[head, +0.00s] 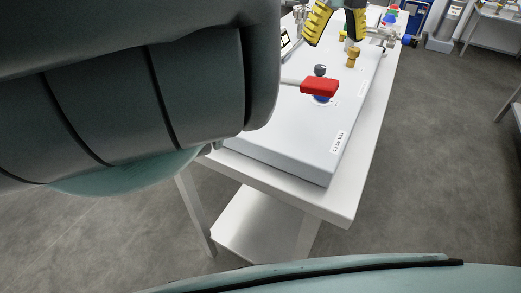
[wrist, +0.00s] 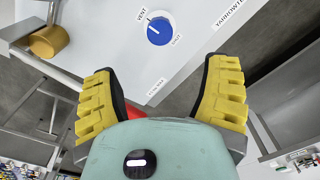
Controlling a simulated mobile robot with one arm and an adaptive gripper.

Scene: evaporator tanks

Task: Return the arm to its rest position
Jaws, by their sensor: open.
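My gripper (head: 335,25) shows at the top of the head view, with its yellow ribbed fingers spread apart above the white panel (head: 270,147). In the wrist view my gripper (wrist: 162,95) is open, with nothing between its fingers. A blue round knob (wrist: 159,30) with a white line sits on the panel beyond the fingertips, apart from them. A red handle (head: 320,87) lies over a blue base on the panel in the head view. A bit of red (wrist: 135,110) shows behind my gripper in the wrist view. My arm covers the upper left of the head view.
The panel lies on a white table (head: 335,205) with a lower shelf (head: 262,225). A brass fitting (head: 353,57) and a dark knob (head: 320,70) stand on it. A brass-coloured cylinder (wrist: 47,41) shows in the wrist view. Grey floor (head: 440,150) is open at right.

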